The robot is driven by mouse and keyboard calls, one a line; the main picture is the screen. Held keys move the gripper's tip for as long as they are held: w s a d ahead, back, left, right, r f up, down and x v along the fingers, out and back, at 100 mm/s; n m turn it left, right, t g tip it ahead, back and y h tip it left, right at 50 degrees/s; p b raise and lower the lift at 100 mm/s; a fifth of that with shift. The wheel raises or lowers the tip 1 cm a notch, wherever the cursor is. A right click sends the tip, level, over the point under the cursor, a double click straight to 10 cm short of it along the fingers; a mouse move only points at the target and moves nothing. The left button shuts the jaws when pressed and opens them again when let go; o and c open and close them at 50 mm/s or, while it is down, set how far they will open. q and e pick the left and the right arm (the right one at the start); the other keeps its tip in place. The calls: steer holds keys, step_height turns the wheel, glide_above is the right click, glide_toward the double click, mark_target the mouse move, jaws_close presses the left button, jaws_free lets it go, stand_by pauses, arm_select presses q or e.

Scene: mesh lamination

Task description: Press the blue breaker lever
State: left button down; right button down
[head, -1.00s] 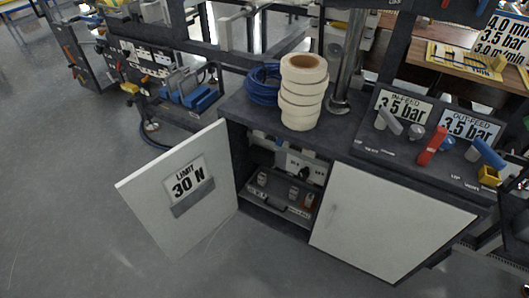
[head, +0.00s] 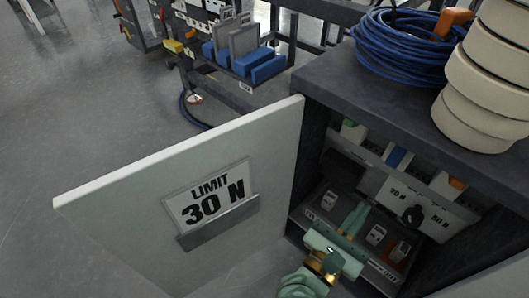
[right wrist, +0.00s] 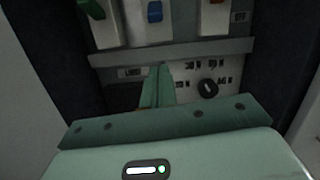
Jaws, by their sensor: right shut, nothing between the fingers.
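The blue breaker lever (head: 397,157) is on a pale breaker inside the open cabinet, between a green lever (head: 350,124) and an orange lever (head: 456,184). In the right wrist view the blue lever (right wrist: 155,12) shows near the top edge, beyond the fingertips. My right gripper (head: 358,212) is inside the cabinet opening, its fingers shut and empty. In the right wrist view its fingertips (right wrist: 160,72) appear just below the breaker row, apart from the blue lever. My left gripper is not in view.
The open white door (head: 130,215) with a LIMIT 30 N card stands left of the opening. A black knob (head: 413,214) sits on a panel below the breakers. Blue cable (head: 400,45) and cream rolls (head: 480,105) lie on the cabinet top.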

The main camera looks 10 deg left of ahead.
mark_target(397, 155)
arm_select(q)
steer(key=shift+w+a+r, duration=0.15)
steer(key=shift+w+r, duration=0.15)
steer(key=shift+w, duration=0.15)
arm_select(e)
steer(key=shift+w+m+g, duration=0.25)
steer(key=shift+m+g, duration=0.15)
steer(key=shift+m, duration=0.4)
steer(key=shift+w, duration=0.1)
